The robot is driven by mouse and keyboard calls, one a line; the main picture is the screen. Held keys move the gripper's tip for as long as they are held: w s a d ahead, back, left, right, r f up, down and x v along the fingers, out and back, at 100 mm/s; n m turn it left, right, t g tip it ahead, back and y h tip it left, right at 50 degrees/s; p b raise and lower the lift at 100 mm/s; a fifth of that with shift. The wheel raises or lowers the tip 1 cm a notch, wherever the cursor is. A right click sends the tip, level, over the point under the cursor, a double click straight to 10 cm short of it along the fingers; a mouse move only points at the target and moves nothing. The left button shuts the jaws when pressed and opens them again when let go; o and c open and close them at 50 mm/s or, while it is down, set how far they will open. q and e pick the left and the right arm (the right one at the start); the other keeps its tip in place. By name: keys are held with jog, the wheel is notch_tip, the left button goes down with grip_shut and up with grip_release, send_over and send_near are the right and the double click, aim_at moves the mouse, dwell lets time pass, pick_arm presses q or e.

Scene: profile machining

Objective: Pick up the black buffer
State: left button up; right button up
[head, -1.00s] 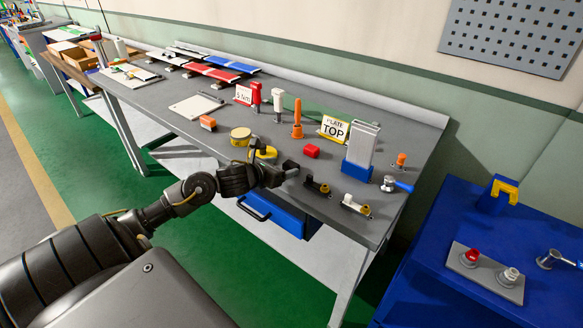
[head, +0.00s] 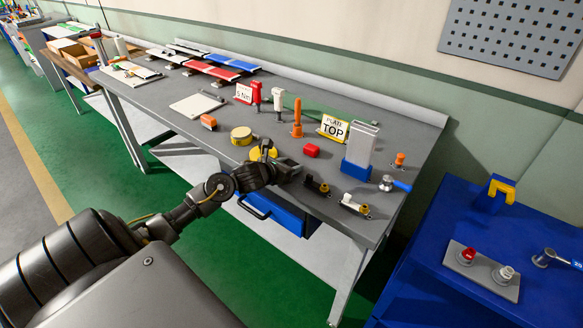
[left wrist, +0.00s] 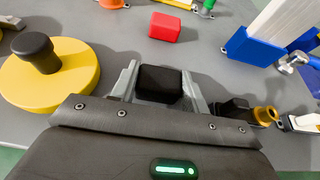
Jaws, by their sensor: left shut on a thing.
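My left gripper (head: 288,170) is at the front edge of the grey workbench (head: 185,135). In the left wrist view, a small black block, the black buffer (left wrist: 160,84), sits between the two grey fingers. The left gripper (left wrist: 160,92) is shut on it. In the head view the block is hard to make out against the dark fingers. I cannot tell whether it touches the bench. My right gripper is not in view.
A yellow disc with a black knob (left wrist: 50,80) is left of the gripper. A red block (head: 312,151) lies behind it. A black-and-yellow fitting (head: 316,187), a white-and-yellow fitting (head: 355,204) and a blue holder (head: 357,170) stand to the right.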

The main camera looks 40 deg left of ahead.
pick_arm(q)
jog(key=shift+c, duration=0.9)
jog(key=shift+r, duration=0.55)
jog(key=r, duration=0.2)
jog(key=r+b, duration=0.1)
jog(key=shift+s+a, duration=0.25)
jog(key=s+a+r+b, duration=0.1)
jog(key=s+a+r, duration=0.2)
jog(key=s+r, duration=0.1)
jog(key=s+a+r, duration=0.3)
jog(key=s+r, duration=0.2)
jog(key=s, duration=0.2)
jog(key=shift+s+a+b, duration=0.3)
jog(key=shift+b, duration=0.1)
